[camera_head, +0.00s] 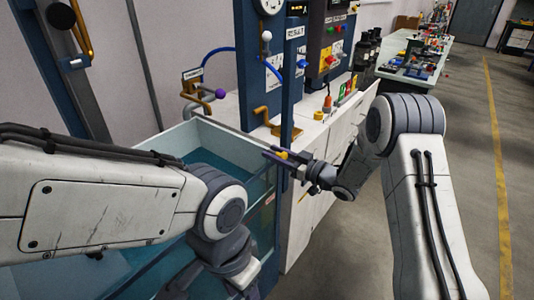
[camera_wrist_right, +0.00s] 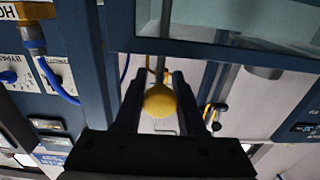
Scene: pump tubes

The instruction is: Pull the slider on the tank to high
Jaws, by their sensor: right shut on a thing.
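The water-filled tank (camera_head: 228,134) stands at the centre left of the head view, partly hidden by my left arm. A yellow slider knob (camera_wrist_right: 160,101) shows in the right wrist view at the end of a thin grey rod. My right gripper (camera_wrist_right: 158,88) is shut on the knob, with one finger on each side of it. In the head view my right gripper (camera_head: 287,161) is at the tank's right corner, and a small yellow part of the knob (camera_head: 281,155) shows there. The slider's scale is not readable. The left fingers are out of view.
A blue panel post (camera_head: 290,85) rises just behind my right gripper. Brass pipes (camera_head: 264,120) and a purple ball (camera_head: 220,93) are behind the tank. A white cabinet (camera_head: 318,150) stands behind and to the right. Open floor (camera_head: 485,150) lies at the right.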

